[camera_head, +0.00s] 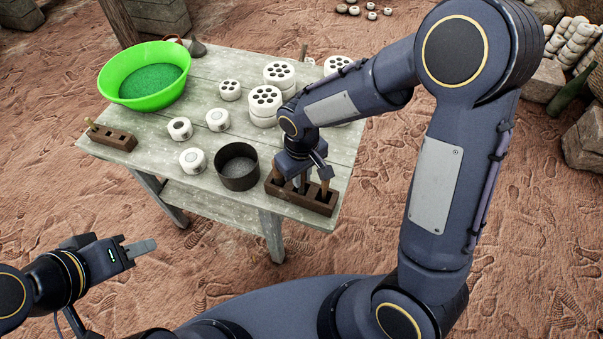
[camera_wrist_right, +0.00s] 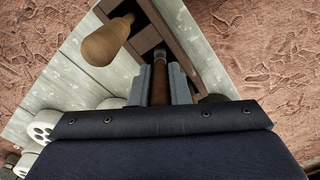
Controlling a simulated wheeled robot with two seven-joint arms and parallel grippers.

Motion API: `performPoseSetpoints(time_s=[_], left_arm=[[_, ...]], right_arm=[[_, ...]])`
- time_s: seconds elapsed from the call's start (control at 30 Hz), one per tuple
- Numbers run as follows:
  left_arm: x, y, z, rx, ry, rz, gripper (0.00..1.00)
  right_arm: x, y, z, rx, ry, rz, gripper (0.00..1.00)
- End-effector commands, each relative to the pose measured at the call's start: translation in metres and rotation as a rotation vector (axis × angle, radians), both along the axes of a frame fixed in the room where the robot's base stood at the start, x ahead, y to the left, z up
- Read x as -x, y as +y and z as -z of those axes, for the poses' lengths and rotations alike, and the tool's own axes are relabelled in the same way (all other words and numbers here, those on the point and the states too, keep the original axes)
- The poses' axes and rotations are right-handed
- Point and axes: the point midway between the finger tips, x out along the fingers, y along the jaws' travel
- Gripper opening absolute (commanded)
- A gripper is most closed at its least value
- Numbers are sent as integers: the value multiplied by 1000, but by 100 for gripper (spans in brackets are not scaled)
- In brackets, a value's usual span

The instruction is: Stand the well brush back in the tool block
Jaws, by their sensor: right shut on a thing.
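The dark brown tool block (camera_head: 313,202) lies along the front right edge of the table, with several square slots. My right gripper (camera_head: 300,183) is right above it. In the right wrist view, my right gripper (camera_wrist_right: 162,90) is shut on a brown-handled tool that I take as the well brush (camera_wrist_right: 160,88). Its dark far end is at a slot of the tool block (camera_wrist_right: 190,50); how deep it sits I cannot tell. Another tool with a light wooden handle (camera_wrist_right: 106,42) stands in the block beside it. My left gripper (camera_head: 140,248) is away from the table, low at left; its fingers overlap.
The weathered table (camera_head: 215,80) also holds a black round pot (camera_head: 238,168) just left of the block, a green basin (camera_head: 146,75), and several white perforated and round pieces (camera_head: 265,100). A smaller wooden block (camera_head: 112,138) with a handled tool is at the left edge.

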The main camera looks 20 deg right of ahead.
Motion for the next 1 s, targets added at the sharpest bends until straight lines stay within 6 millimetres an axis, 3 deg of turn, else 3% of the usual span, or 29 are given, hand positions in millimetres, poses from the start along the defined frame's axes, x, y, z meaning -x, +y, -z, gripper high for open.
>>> performPoseSetpoints(time_s=[0.27,0.3,0.47,0.67,0.83,1.0], left_arm=[[0,0,8,0,0,0,36],[0,0,7,0,0,0,36],[0,0,7,0,0,0,36],[0,0,7,0,0,0,36],[0,0,7,0,0,0,36],[0,0,7,0,0,0,36]], right_arm=[[0,0,9,0,0,0,0],[0,0,8,0,0,0,21],[0,0,7,0,0,0,41],[0,0,7,0,0,0,43],[0,0,7,0,0,0,65],[0,0,7,0,0,0,67]])
